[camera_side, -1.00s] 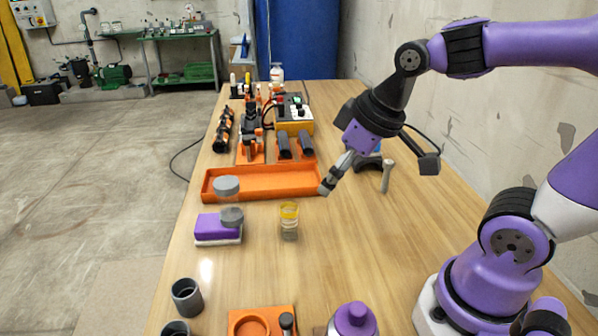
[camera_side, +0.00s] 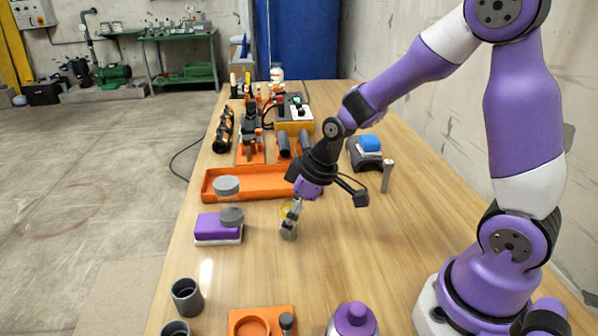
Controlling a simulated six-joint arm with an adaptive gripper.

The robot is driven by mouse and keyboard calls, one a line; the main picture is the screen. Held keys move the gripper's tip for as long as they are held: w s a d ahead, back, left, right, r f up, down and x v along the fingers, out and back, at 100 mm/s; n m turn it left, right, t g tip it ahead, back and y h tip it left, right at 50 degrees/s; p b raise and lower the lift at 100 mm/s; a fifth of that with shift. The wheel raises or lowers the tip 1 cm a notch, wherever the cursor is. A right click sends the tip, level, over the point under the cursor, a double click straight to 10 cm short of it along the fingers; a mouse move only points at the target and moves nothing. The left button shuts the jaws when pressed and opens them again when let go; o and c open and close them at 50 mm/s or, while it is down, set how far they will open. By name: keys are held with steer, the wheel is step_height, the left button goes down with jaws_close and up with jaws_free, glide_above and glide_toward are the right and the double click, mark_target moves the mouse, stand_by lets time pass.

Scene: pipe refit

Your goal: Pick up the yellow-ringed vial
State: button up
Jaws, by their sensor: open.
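The yellow-ringed vial (camera_side: 284,209) stands on the table, right of the purple sponge. Only part of its yellow ring shows, because my gripper covers most of it in this view. My gripper (camera_side: 289,234) is open and points down at the vial, its fingers overlapping it in the picture. I cannot tell whether the fingers are around the vial or in front of it.
An orange tray (camera_side: 262,184) lies behind the vial. A grey pipe piece (camera_side: 187,297), an orange holder (camera_side: 262,320) and a purple bottle (camera_side: 354,320) are in front. The table right of the vial is clear.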

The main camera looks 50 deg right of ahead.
steer(key=shift+x, duration=1.15)
steer(key=c, duration=1.2)
steer(key=shift+r, duration=0.15)
